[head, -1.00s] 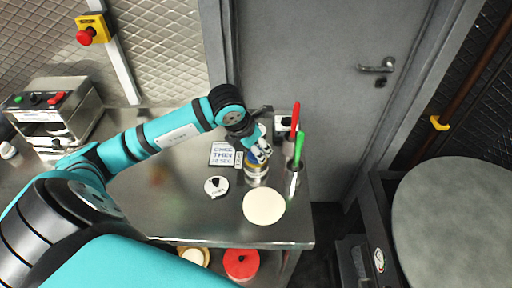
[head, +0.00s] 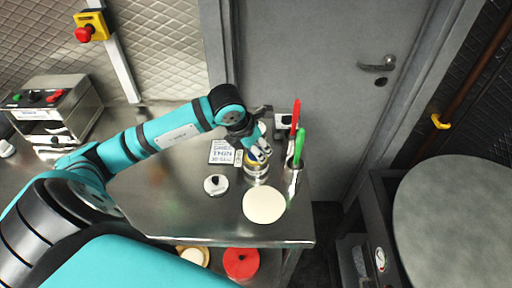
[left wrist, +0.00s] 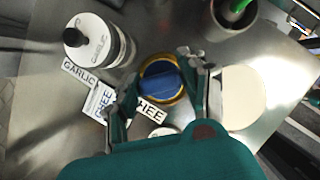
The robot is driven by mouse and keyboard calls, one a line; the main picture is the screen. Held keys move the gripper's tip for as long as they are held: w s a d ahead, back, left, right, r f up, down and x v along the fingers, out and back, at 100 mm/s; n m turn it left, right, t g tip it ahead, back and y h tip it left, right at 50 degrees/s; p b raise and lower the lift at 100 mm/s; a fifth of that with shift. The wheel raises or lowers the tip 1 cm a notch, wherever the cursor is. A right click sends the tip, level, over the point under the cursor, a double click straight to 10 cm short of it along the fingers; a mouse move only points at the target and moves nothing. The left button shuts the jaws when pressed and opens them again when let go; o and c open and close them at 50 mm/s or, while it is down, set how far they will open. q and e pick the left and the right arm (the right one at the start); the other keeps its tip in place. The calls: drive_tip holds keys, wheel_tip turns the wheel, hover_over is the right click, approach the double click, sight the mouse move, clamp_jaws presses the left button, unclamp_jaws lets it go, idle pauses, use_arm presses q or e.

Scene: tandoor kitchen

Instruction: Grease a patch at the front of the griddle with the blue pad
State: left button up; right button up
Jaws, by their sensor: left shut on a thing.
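The blue pad (left wrist: 158,82) is between the fingers of my left gripper (left wrist: 163,88), at the mouth of a round tin (left wrist: 148,69) with a yellow rim. In the head view my left gripper (head: 259,154) points down over the tin (head: 256,177), shut on the pad. How deep the pad sits in the tin is hard to tell. The large round grey griddle (head: 455,220) is at the right, apart from the counter, with nothing on it. My right gripper is not in view.
On the steel counter (head: 170,205) are a knobbed white lid (head: 216,185), a pale disc (head: 264,205), label cards (head: 222,153) and a holder (head: 292,180) with red- and green-handled tools close beside the tin. A gap separates the counter from the griddle.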

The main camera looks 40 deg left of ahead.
use_arm(q)
drive_tip(key=shift+s+f+b, duration=0.1)
drive_tip(key=shift+f+b, duration=0.05)
drive_tip(key=shift+b, duration=0.2)
idle(1.2)
drive_tip(key=shift+r+p, duration=0.65)
drive_tip(key=shift+r, duration=0.5)
drive_tip(key=shift+r+p, duration=1.25)
drive_tip(key=shift+r, duration=1.2)
